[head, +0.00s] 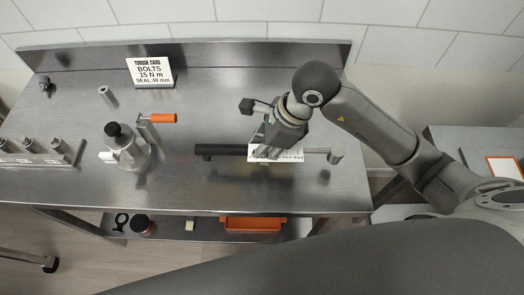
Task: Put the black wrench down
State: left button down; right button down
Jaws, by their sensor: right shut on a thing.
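The black wrench (225,150) lies level across the middle of the steel bench in the head view. Its black handle points left and its silver head (336,154) points right. A white label with dark print shows near its middle. My right gripper (268,146) comes down from above and is shut on the wrench around its middle, covering part of it. Dark shadows show on the bench just below the wrench; I cannot tell if it touches the top. My left gripper is out of view.
A torque card (151,72) stands at the back of the steel bench (215,100). A metal depositor-like part (128,148) with an orange-handled lever (162,118) stands left of the wrench. A rack of metal pieces (38,153) is at far left. An orange tray (253,224) is on the lower shelf.

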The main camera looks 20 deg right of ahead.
jog(key=shift+w+f, duration=0.45)
jog(key=shift+f, duration=0.05)
notch_tip(320, 180, down, 3)
jog(key=shift+d+r+p, duration=0.1)
jog(key=shift+p, duration=0.7)
jog(key=shift+f, duration=0.2)
jog(key=shift+w+f, duration=0.1)
jog(key=shift+f, duration=0.15)
jog(key=c, duration=1.3)
grip_release()
jog(key=shift+o, duration=0.2)
